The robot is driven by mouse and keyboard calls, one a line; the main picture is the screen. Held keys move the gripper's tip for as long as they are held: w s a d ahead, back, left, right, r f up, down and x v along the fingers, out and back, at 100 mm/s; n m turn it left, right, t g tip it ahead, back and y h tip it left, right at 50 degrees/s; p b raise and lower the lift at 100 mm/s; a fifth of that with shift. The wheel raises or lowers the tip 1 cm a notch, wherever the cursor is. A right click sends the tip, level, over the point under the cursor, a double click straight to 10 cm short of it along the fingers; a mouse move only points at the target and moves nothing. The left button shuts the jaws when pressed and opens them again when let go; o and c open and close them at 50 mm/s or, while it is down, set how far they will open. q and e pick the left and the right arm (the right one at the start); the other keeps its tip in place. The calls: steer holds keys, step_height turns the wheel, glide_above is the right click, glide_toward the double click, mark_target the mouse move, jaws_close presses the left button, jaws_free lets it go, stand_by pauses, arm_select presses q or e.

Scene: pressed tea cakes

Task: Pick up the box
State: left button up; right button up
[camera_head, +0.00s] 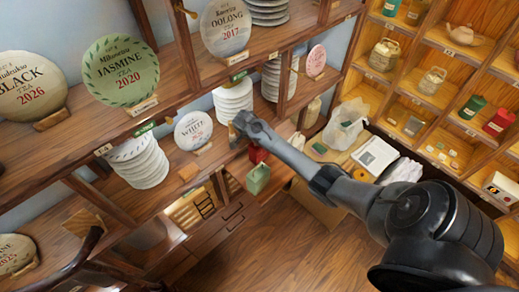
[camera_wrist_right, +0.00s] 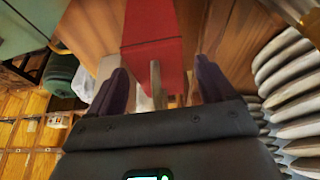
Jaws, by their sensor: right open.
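A red box (camera_wrist_right: 152,30) lies straight ahead between the fingers of my right gripper (camera_wrist_right: 158,75) in the wrist view. The gripper is open, with a dark finger on each side of the box and gaps beside it. A narrow pale piece stands between the fingers in front of the box; I cannot tell what it is. In the head view the red box (camera_head: 258,154) shows partly below my right wrist, at the shelf edge. A green box (camera_head: 258,178) is just below it there and fills the upper left of the wrist view (camera_wrist_right: 25,25). My left gripper is not seen.
A stack of pale discs (camera_wrist_right: 285,85) stands close on the right in the wrist view. In the head view, a white tea cake (camera_head: 193,130) and stacked cakes (camera_head: 233,98) stand near my right wrist. A plastic bag (camera_head: 345,125) lies to the right.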

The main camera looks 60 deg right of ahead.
steer(key=shift+s+d+f, duration=0.1)
steer(key=shift+d+f, duration=0.1)
steer(key=shift+f, duration=0.4)
steer(key=shift+c, duration=0.3)
steer(key=c, duration=1.4)
steer(key=shift+o, duration=0.2)
steer(key=shift+r, duration=0.1)
step_height(320, 180, up, 10)
steer(key=shift+f+b, duration=0.1)
steer(key=shift+b, duration=0.5)
